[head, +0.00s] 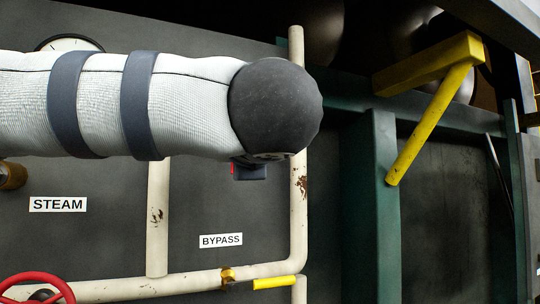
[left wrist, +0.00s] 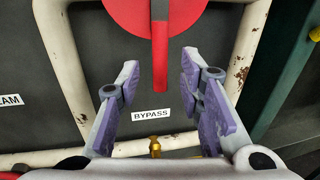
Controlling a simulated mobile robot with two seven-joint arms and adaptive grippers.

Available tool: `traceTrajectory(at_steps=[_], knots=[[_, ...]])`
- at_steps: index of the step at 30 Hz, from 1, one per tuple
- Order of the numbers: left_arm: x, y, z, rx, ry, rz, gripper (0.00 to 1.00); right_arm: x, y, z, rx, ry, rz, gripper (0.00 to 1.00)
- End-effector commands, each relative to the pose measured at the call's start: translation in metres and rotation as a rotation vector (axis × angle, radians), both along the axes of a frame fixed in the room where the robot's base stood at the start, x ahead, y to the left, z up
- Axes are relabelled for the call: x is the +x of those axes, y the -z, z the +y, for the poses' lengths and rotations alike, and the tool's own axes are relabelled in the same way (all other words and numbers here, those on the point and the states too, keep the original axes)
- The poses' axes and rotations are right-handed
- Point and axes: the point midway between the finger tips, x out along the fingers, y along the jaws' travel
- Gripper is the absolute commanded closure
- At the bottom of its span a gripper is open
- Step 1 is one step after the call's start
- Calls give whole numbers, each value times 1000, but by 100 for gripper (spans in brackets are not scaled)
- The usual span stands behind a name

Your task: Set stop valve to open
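In the left wrist view a red disc (left wrist: 126,14) with a lever (left wrist: 160,72) shows at the top centre. The lever is grey above and red below, and points straight down. No label naming the stop valve is visible. My left gripper (left wrist: 159,75) is open, its purple-grey fingers on either side of the lever's lower end. I see no contact; the depth between them is unclear. In the head view my left arm hides the disc and most of the gripper. My right gripper is not in view.
Cream pipes (head: 298,200) frame the dark panel. A BYPASS label (head: 221,240), a yellow lever (head: 273,282) and a brass fitting (head: 228,276) are below. A STEAM label (head: 58,205) and red handwheel (head: 36,286) are at left. A yellow bracket (head: 430,120) juts out at right.

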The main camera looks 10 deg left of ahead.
Motion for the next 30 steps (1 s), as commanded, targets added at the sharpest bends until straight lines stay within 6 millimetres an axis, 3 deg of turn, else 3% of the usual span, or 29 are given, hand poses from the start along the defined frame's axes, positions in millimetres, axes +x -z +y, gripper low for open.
traceTrajectory(at_steps=[6,16,21,30], knots=[[34,-1,14,1,0,0,66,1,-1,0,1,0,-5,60],[41,-1,17,4,1,-1,66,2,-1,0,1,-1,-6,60],[41,0,17,4,1,-1,100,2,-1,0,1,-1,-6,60],[43,1,17,-1,1,-3,100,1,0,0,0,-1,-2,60]])
